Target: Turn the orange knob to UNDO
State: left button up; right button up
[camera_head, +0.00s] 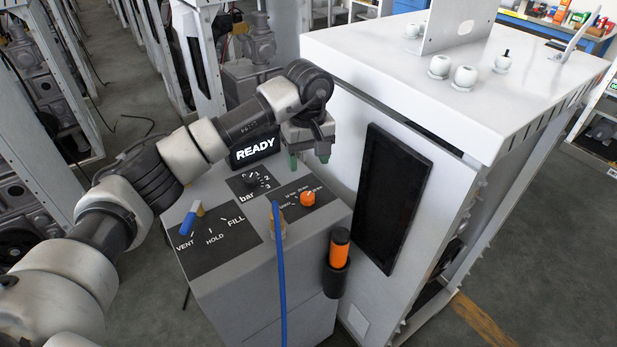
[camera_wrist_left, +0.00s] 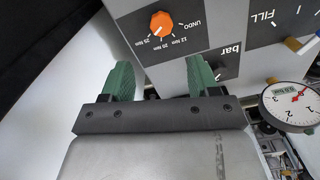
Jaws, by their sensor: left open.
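The orange knob (camera_head: 307,198) sits on the dark label plate on the sloped top of the grey console (camera_head: 235,290). In the left wrist view the knob (camera_wrist_left: 162,24) is at the top, with UNDO to its right and 12 Nm and 25 Nm marks below it. A pale mark on the knob seems to point lower left, toward the 25 Nm side; it is small. My left gripper (camera_head: 308,156) is open and empty, with green fingers, above and behind the knob, apart from it. Its fingers (camera_wrist_left: 161,75) also show in the wrist view. My right gripper is out of view.
A READY display (camera_head: 254,150), a black bar knob (camera_head: 252,180) and a blue VENT/HOLD/FILL lever (camera_head: 192,217) are on the console. A blue hose (camera_head: 280,270) rises in front. An orange-handled tool (camera_head: 339,245) hangs at the side. A white cabinet (camera_head: 400,65) stands close right.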

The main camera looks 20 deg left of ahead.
aim_at(308, 197)
pick_arm(q)
jog(key=shift+s+d+f, duration=0.25)
jog(key=shift+s+f, duration=0.45)
jog(key=shift+f, duration=0.1)
notch_tip(308, 197, down, 4)
jog(key=shift+r+p, duration=0.25)
jog(key=shift+p, duration=0.25)
jog(key=f, duration=0.4)
jog(key=shift+w+f, duration=0.2)
jog(key=shift+f, duration=0.25)
jog(key=shift+c, duration=0.9)
jog(key=c, duration=0.7)
jog(key=shift+c, duration=0.2)
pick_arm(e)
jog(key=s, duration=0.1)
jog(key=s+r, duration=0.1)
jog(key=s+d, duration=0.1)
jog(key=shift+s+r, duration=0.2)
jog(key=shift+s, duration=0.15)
